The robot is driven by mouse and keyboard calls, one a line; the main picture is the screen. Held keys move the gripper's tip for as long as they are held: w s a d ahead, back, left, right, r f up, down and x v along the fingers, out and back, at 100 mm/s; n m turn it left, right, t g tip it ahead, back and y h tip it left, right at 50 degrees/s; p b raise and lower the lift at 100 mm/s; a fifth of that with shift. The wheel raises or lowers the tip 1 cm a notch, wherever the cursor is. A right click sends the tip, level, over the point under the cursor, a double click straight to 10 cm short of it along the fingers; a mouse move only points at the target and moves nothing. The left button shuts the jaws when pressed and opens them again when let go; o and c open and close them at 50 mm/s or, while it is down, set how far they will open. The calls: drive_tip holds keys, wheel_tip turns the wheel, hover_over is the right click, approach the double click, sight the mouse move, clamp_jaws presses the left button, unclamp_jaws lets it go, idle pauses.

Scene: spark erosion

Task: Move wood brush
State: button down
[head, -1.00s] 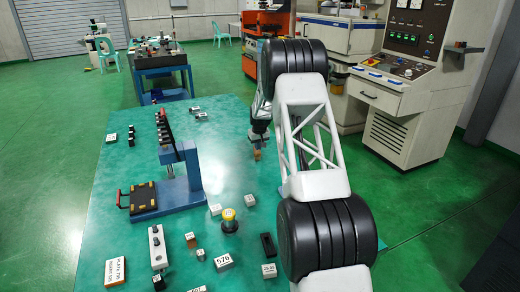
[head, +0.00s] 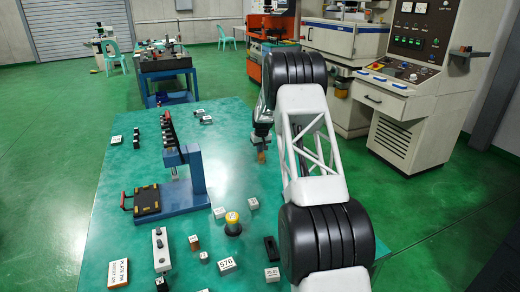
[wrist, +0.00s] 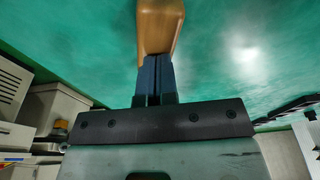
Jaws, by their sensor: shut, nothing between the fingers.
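The wood brush (wrist: 160,27) shows in the wrist view as a smooth brown wooden block at the top, just past my fingertips. In the head view it is a small tan piece (head: 262,157) on the green table, right below my gripper (head: 262,143). In the wrist view my gripper (wrist: 158,60) has its two blue-grey fingers together, with nothing between them. The fingertips overlap the near end of the brush in the picture; I cannot tell whether they touch it. My arm stands close on the right of the brush.
The green table (head: 120,235) carries a blue stand (head: 195,180) on the left. A yellow-topped knob (head: 233,224), a black block (head: 270,249) and several small labelled blocks lie nearer. The table around the brush's left side is clear.

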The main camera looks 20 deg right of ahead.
sight(264, 164)
drive_tip(key=shift+s+f, duration=0.25)
drive_tip(key=shift+f, duration=0.4)
drive_tip(key=shift+s+f, duration=0.1)
drive_tip(key=shift+s, duration=0.1)
drive_tip(key=s, duration=0.4)
drive_tip(key=shift+s+f, duration=0.15)
drive_tip(key=shift+s, duration=8)
drive_tip(key=shift+r, duration=0.8)
drive_tip(key=shift+w+r, duration=0.15)
drive_tip(key=shift+r, duration=0.05)
drive_tip(key=shift+w+r, duration=0.1)
drive_tip(key=shift+r, duration=0.05)
